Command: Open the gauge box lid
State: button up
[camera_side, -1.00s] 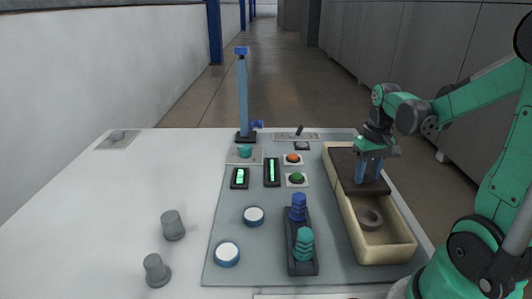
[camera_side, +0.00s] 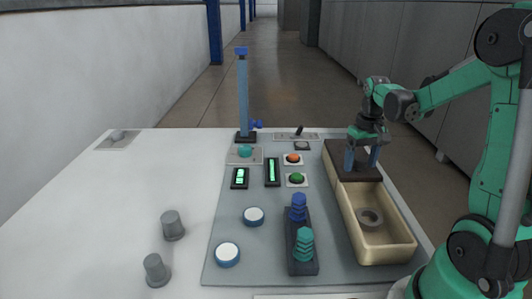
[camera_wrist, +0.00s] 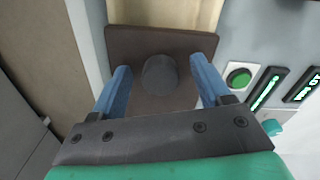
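The gauge box (camera_side: 405,250) is a long cream box on the right of the grey mat. My gripper (camera_side: 362,165) is over the lid, fingers pointing down. In the wrist view the lid (camera_wrist: 125,42) carries a round dark knob (camera_wrist: 159,76). My blue fingers (camera_wrist: 160,66) stand apart on either side of the knob, with a visible gap on both sides. Whether the fingertips touch the lid cannot be told.
Left of the box stand a green button (camera_side: 297,178), an orange button (camera_side: 292,158) and a dark holder (camera_side: 301,260) with blue and teal pieces. A tall blue post (camera_side: 242,95) rises at the back. The white table at left is mostly clear, with two grey pegs.

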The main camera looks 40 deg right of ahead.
jog(key=shift+r, duration=2.8)
jog(key=w+a+n+t, duration=0.1)
jog(key=a+n+t, duration=0.5)
jog(key=a, duration=1.4)
jog(key=shift+w+a+r+t, duration=0.2)
jog(key=shift+a+t, duration=0.2)
jog(key=shift+t, duration=0.2)
